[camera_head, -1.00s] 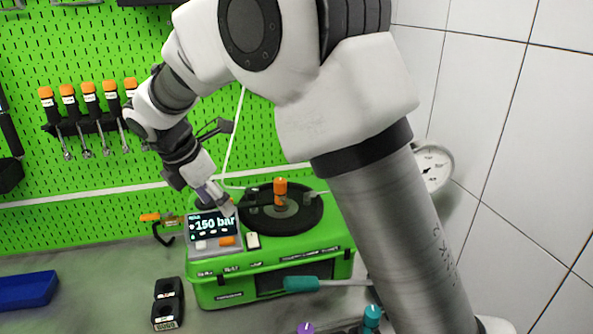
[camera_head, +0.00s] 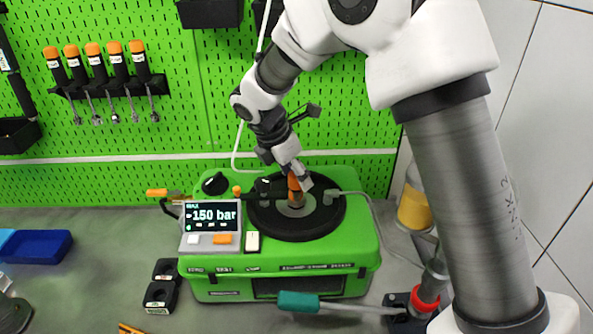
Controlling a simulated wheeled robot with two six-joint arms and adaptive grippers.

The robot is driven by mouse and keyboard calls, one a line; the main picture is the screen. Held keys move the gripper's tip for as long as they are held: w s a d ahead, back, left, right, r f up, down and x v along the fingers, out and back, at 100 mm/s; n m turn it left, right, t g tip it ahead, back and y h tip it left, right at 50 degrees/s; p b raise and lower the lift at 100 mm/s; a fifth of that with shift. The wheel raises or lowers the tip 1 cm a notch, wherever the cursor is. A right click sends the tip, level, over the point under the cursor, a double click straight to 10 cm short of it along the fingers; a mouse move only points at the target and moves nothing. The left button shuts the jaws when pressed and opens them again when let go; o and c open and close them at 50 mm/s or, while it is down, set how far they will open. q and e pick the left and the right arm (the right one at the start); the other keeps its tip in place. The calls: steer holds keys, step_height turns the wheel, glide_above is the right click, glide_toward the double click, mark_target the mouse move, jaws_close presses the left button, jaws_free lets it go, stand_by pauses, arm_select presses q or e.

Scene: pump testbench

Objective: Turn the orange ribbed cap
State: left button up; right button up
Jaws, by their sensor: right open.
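The orange ribbed cap (camera_head: 293,183) stands upright at the middle of the round black plate (camera_head: 325,218) on top of the green pump testbench (camera_head: 350,258). My right gripper (camera_head: 288,180) reaches down from above and behind, with its fingertips right at the cap. A light fingertip overlaps the cap's right edge and partly hides it. The jaws are open, and I cannot tell whether they touch the cap. My left gripper is not in view.
A display reading 150 bar (camera_head: 212,216) sits at the bench's left front. A teal-handled tool (camera_head: 300,301) lies in front. A black block (camera_head: 162,288) and a blue tray (camera_head: 40,246) are at the left. My right arm hides much of the right side.

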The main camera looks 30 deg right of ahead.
steer(key=shift+d+f, duration=0.25)
steer(key=shift+d, duration=0.3)
steer(key=shift+s+a+r, duration=0.1)
steer(key=shift+a+r, duration=0.05)
steer(key=shift+a, duration=0.15)
steer(key=shift+s+a+r, duration=0.1)
steer(key=shift+a+r, duration=0.05)
steer(key=shift+a, duration=0.2)
steer(key=c, duration=0.5)
steer(key=shift+a, duration=0.1)
jaws_close()
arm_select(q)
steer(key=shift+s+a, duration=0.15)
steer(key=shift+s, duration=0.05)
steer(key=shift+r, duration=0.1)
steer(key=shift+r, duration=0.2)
